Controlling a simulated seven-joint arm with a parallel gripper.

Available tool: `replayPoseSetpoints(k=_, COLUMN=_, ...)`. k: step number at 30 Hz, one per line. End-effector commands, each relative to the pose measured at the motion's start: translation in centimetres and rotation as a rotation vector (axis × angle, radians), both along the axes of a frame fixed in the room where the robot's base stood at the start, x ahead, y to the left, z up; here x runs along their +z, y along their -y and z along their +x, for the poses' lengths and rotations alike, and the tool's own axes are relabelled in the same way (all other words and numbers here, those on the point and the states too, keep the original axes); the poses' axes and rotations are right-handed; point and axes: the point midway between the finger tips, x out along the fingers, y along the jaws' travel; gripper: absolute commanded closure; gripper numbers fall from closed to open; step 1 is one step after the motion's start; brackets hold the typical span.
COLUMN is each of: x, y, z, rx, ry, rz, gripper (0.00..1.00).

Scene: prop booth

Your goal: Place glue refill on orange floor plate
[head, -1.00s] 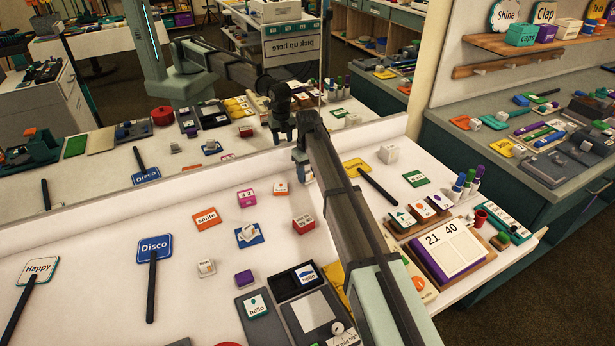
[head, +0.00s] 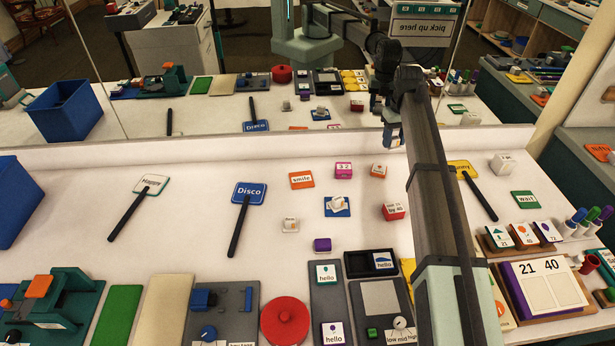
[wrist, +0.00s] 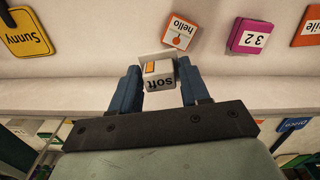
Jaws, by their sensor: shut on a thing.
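My gripper (head: 392,140) hangs near the low back wall in the head view. In the wrist view, its blue fingers (wrist: 160,87) are shut on a small white block (wrist: 158,68) marked "soft" with an orange patch. No label says whether this is the glue refill. The block cannot be made out in the head view. A flat orange plate (head: 302,180) marked "smile" lies on the white table, left of my gripper. Part of this plate shows at the right edge of the wrist view (wrist: 309,28). Its top is bare.
Near my gripper are an orange "hello" block (head: 379,170), a pink "32" block (head: 343,169) and a red block (head: 394,212). A white block sits on a blue plate (head: 338,211). A Disco sign (head: 249,194) lies left. The back wall (head: 200,153) borders the table.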

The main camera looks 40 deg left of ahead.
Motion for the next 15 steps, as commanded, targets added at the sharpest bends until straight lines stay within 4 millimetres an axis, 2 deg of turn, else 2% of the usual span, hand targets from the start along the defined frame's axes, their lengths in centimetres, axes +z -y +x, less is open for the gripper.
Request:
replayPoseSetpoints(k=1, x=0.1, y=-2.0, z=-1.5, rx=0.028, ry=0.001, rz=0.001, gripper=0.84)
replayPoseSetpoints(k=6, x=0.3, y=-7.3, z=-6.0, rx=0.109, ry=0.003, rz=0.002, gripper=0.84)
replayPoseSetpoints(k=15, x=0.6, y=-15.0, z=-14.9, rx=0.244, ry=0.006, rz=0.005, gripper=0.84)
